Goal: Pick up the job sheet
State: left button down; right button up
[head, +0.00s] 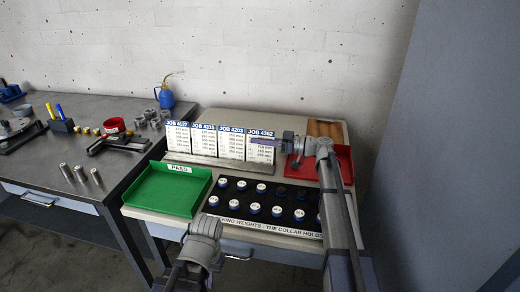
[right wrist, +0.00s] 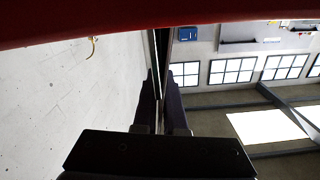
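A row of white job sheets stands upright in a rack at the back of the bench. They read JOB 4127 (head: 178,137), JOB 4315 (head: 203,139), JOB 4203 (head: 231,143) and JOB 4362 (head: 260,133). My right gripper (head: 272,143) reaches in from the right at the right edge of the JOB 4362 sheet. In the right wrist view its fingers (right wrist: 161,105) are close together, with a thin upright edge between them. They look shut on that sheet, which still stands in the row. My left gripper (head: 238,257) is low in front of the bench; its fingers are unclear.
A green PASS tray (head: 165,192) lies left of the black weight rack (head: 240,207). A red tray (head: 345,163) sits behind my right arm. A blue oil can (head: 166,98) and tools stand on the left table. A grey panel (head: 440,150) bounds the right side.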

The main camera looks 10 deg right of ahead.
grip_shut()
jog(key=shift+r, duration=0.2)
dwell(0.3)
notch_tip(320, 180, up, 19)
jog(key=p, duration=1.9)
jog(key=shift+f, duration=0.15)
